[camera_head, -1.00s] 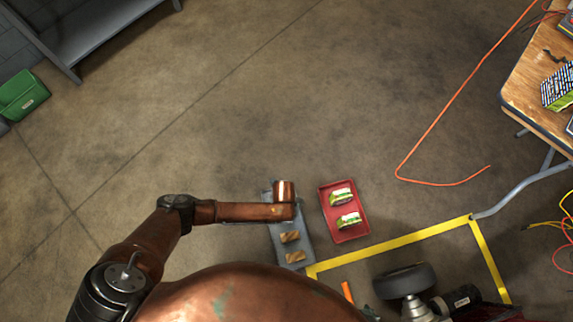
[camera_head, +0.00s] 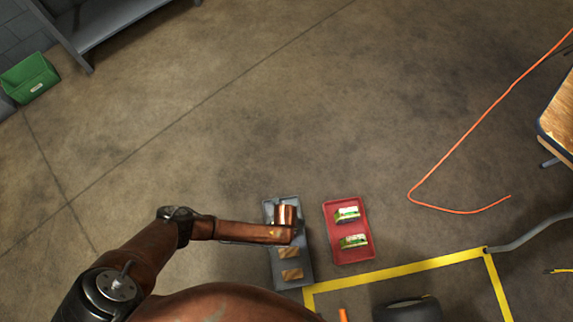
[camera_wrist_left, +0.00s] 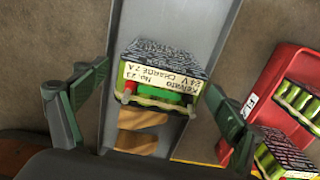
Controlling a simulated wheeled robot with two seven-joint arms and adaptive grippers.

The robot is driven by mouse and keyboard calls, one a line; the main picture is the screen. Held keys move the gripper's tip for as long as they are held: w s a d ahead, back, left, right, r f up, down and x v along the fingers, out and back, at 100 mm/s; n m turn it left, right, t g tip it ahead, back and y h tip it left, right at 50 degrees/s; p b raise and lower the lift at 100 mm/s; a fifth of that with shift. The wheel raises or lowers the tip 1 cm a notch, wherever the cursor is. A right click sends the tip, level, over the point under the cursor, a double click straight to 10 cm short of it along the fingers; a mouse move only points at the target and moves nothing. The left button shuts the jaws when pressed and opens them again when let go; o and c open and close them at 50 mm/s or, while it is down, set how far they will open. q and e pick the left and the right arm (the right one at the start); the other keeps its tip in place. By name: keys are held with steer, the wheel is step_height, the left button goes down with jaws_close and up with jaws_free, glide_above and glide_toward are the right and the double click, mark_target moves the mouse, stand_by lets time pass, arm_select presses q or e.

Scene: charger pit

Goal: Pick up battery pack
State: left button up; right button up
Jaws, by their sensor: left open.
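A battery pack (camera_wrist_left: 160,80) with a printed label and red and green ends lies on the grey tray (camera_wrist_left: 187,35) in the left wrist view. My left gripper (camera_wrist_left: 156,82) is open, with one finger on each side of the pack and gaps between. My right gripper is not in view.
Two brown blocks (camera_head: 290,274) lie lower in the grey tray. A red tray (camera_head: 352,256) with green-and-white packs (camera_head: 353,242) stands to the right. Yellow floor tape (camera_head: 400,271) runs below, and an orange cable (camera_head: 460,135) lies farther right. Open floor spreads above.

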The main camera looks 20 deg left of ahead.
arm_select(q)
steer(key=c, duration=2.1)
steer(key=shift+w+d, duration=0.1)
steer(key=shift+c, duration=0.4)
steer(key=shift+r, duration=0.1)
